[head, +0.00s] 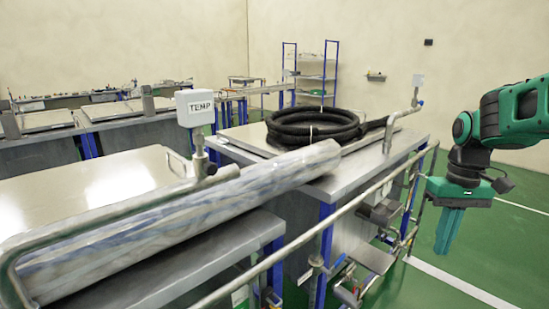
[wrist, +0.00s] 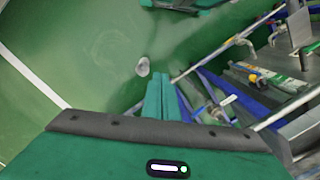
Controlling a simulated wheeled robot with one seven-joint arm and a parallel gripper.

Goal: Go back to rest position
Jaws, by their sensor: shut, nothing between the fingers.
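My gripper (head: 446,236) hangs at the right of the head view, fingers pointing down, beside the metal rail and over the green floor. Its two green fingers are together with nothing between them. In the wrist view the closed fingers (wrist: 162,82) point at the floor, to the left of the pipework. My gripper appears apart from the rail and touches nothing that I can see.
A metal rail (head: 340,212) runs along the lidded tanks. A plastic-wrapped roll (head: 180,212), a TEMP sign (head: 196,107) and a coiled black hose (head: 313,127) are on the tanks. Green floor (head: 505,250) is clear at right. A small pale object (wrist: 142,67) is on the floor.

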